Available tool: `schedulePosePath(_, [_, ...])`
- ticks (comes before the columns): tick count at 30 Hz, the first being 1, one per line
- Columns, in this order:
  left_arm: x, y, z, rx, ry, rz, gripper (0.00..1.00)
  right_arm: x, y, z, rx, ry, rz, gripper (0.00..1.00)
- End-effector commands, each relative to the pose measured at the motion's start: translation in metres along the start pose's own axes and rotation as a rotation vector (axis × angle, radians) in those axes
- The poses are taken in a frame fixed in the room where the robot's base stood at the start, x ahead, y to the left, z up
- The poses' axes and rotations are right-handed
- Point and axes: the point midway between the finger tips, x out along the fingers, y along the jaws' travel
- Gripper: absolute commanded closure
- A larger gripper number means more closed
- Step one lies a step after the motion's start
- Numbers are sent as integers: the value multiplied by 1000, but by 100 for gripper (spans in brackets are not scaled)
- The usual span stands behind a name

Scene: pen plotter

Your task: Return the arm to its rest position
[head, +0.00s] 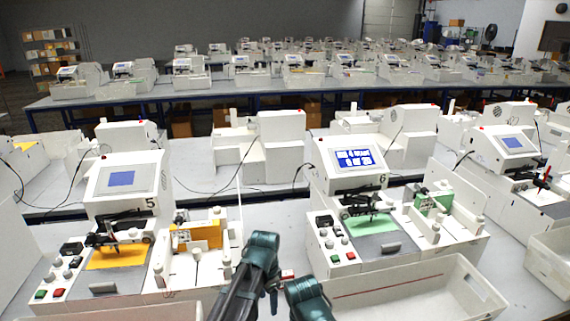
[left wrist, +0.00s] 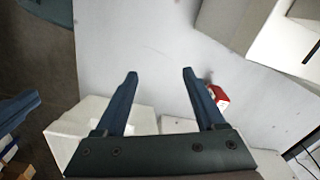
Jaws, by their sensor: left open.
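In the left wrist view my left gripper (left wrist: 160,74) is open, its two dark blue fingers wide apart with nothing between them. Below them are a pale bench top and white box walls. In the head view dark and teal arm parts of mine show at the bottom middle, in front of the gap between the plotters marked 5 (head: 122,180) and 6 (head: 352,165). The fingertips are hard to make out there. A small red and white block (left wrist: 219,96) lies beside the right finger in the wrist view. Another blue finger-like part shows at that view's left edge; whose it is, I cannot tell.
Plotter 5 holds an orange sheet (head: 117,257), plotter 6 a green sheet (head: 372,225). An open white bin (head: 425,279) stands at the lower right, close to my arm parts. More plotters stand on benches behind. In the wrist view the bench (left wrist: 150,45) is mostly bare.

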Motion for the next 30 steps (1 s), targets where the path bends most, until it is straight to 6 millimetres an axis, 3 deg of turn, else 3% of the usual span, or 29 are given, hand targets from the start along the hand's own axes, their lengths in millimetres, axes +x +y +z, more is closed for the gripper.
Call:
schedulePosePath(12, [-1, 7, 87, -531, 21, -19, 28, 0, 0, 0, 0, 0, 0, 100])
schedulePosePath(24, [-3, 22, 152, -992, 44, -30, 28, 0, 0, 0, 0, 0, 0, 100])
schedulePosePath(26, [-3, 25, 154, -1026, 44, -31, 28, 0, 0, 0, 0, 0, 0, 100])
schedulePosePath(30, [-2, 41, 137, -958, 17, -32, 28, 0, 0, 0, 0, 0, 0, 100])
